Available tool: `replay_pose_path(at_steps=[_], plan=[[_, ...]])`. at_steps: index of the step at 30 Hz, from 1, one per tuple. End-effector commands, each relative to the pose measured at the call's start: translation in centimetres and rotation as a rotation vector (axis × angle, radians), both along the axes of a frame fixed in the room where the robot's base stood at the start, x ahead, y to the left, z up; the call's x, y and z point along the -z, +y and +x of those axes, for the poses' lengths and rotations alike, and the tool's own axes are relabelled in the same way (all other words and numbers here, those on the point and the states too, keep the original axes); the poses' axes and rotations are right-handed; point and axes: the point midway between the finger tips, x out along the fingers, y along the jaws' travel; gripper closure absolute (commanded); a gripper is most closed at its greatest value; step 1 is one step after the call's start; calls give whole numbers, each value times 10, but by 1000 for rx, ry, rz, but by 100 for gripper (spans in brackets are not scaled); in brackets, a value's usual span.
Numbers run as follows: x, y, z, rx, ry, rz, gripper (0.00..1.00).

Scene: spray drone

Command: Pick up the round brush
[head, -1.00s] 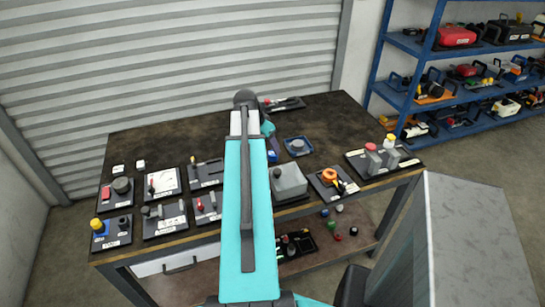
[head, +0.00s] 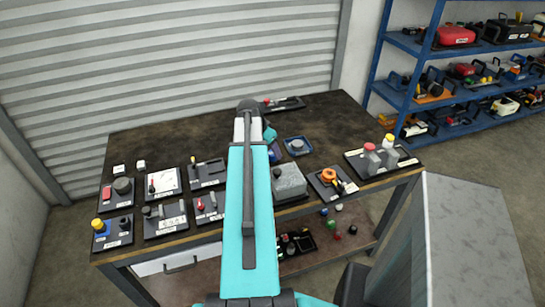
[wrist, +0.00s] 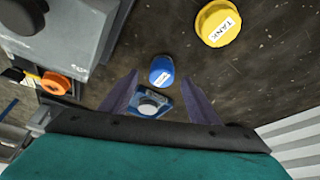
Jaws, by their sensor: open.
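My gripper (wrist: 160,98) is open and empty, its two purple fingers spread over the dark table. A small blue tray (head: 309,150) holds a round grey piece (head: 297,145), which may be the round brush, though I cannot tell for certain. In the wrist view the blue tray (wrist: 166,102) and its pale round piece (wrist: 148,109) lie below and between the fingers, partly cut off by the gripper body.
A blue labelled cylinder (wrist: 162,70) and a yellow cap marked TANK (wrist: 217,24) are nearby. A grey box (head: 289,181) and an orange ring on a plate (head: 329,175) stand towards the front edge. The table's back left (head: 170,135) is clear.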

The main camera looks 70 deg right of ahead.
Motion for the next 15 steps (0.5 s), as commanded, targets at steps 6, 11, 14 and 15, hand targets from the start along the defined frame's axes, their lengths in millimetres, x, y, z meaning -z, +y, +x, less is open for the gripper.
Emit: replay_pose_path(at_steps=[6,11,14,15], plan=[[15,-8,0,1,1,2,45],[29,-12,-3,2,1,2,45],[34,-14,-3,0,0,0,45],[35,-14,-4,0,0,0,45]])
